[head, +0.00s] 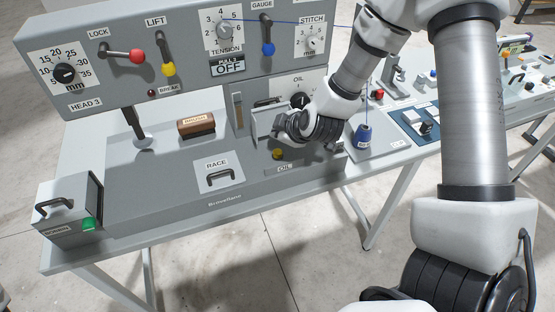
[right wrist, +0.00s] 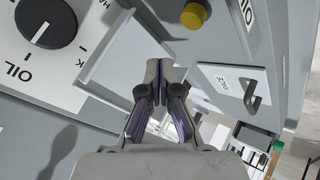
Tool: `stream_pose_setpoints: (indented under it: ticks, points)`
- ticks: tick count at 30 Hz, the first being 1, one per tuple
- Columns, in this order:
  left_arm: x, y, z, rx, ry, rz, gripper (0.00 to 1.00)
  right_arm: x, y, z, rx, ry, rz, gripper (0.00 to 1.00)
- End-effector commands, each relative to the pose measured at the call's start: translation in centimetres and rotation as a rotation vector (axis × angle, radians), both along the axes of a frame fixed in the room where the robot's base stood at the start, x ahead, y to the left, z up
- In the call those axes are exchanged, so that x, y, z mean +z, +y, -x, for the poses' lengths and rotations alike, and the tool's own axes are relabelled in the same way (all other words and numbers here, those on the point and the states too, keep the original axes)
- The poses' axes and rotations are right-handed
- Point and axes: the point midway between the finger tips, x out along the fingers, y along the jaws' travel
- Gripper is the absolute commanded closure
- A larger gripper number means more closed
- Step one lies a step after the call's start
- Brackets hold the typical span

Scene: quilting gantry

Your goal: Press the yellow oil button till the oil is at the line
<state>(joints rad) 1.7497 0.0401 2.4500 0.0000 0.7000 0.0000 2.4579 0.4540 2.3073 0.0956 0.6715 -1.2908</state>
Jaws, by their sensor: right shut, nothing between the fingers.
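The yellow oil button (head: 277,153) stands on the grey machine bed above a label reading OIL (head: 285,169). It also shows near the top edge of the right wrist view (right wrist: 193,15). My right gripper (head: 281,131) is above and slightly behind the button in the head view. In the right wrist view its fingertips (right wrist: 158,66) are together and empty, apart from the button. A narrow upright window (head: 238,112), possibly the oil gauge, is left of the gripper; its level and line are too small to read. My left gripper is out of view.
The OIL dial (head: 300,100) is just behind my right gripper. The RACE cover (head: 219,176) with its handle lies to the left. A brush (head: 196,125) rests farther left. A blue spool (head: 363,135) stands to the right. The front bed is clear.

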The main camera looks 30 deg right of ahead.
Motion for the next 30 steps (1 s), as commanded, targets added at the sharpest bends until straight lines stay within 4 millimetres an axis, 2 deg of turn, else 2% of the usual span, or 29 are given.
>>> stream_pose_setpoints:
  ticks: [1,7,30]
  points:
    - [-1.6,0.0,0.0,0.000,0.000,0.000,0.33,-1.5,0.0,0.0,0.000,0.000,0.000,1.00]
    - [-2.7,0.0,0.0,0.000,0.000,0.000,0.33,-3.3,0.0,0.0,-0.001,0.002,0.000,1.00]
    - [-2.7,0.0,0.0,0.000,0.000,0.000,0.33,-3.5,0.0,0.0,-0.001,0.001,-0.001,1.00]
